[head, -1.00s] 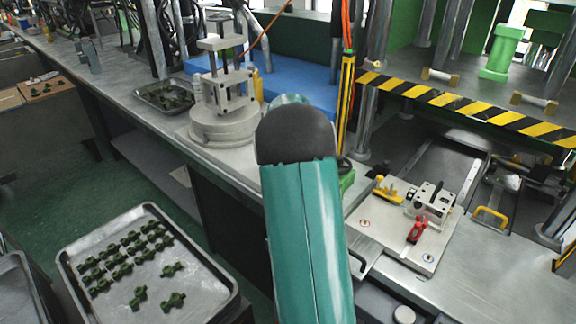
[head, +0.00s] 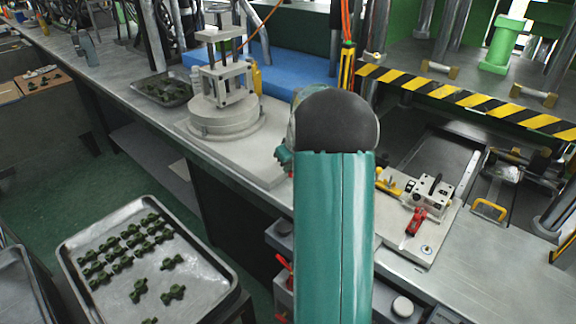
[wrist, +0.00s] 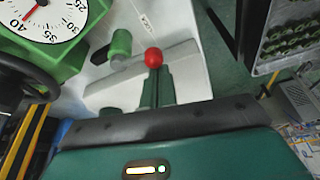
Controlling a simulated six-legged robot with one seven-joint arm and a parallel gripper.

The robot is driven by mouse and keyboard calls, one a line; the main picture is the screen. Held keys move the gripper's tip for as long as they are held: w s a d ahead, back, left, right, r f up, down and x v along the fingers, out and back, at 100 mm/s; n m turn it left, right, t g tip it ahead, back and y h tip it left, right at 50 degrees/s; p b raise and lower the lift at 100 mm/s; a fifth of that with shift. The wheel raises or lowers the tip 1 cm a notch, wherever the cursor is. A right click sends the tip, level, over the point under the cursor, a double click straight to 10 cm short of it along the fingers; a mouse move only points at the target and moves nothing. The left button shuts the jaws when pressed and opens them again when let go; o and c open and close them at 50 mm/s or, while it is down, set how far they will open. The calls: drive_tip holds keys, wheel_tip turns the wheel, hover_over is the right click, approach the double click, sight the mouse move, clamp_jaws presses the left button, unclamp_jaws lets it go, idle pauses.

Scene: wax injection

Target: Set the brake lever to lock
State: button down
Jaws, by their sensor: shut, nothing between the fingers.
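A red ball knob (wrist: 153,57) shows in the wrist view, just beyond my fingertips. It looks like the end of a lever, but its shaft and any lock position are not clear. A pale bar (wrist: 140,78) lies across a white surface behind it, with a green cylinder (wrist: 120,42) beside the knob. My gripper (wrist: 156,72) is shut and empty, its dark green fingers together close to the red knob; I cannot tell whether they touch it. In the head view my teal arm hides my gripper and this lever.
A green box with a dial gauge (wrist: 50,22) and a dark handwheel (wrist: 25,80) stand left in the wrist view. The head view shows a fixture plate with a red clamp (head: 416,221), a striped press edge (head: 465,103) and a parts tray (head: 205,285).

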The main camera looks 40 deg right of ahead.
drive_tip(key=shift+r, duration=0.1)
idle(0.4)
drive_tip(key=v, duration=1.3)
drive_tip(key=shift+r, duration=0.35)
drive_tip(key=shift+s, duration=0.1)
drive_tip(key=s+a+r+n, duration=0.1)
drive_tip(key=s+a+r, duration=0.15)
drive_tip(key=a, duration=0.95)
drive_tip(key=s+a+r, duration=0.1)
drive_tip(key=a+r, duration=0.3)
drive_tip(key=a, duration=0.8)
drive_tip(key=s+a+f+t, duration=0.1)
drive_tip(key=s+a+f, duration=0.3)
drive_tip(key=s+a, duration=0.9)
drive_tip(key=shift+s+a+n+t+y, duration=0.3)
drive_tip(key=shift+s+a+n, duration=0.1)
drive_tip(key=shift+a, duration=0.7)
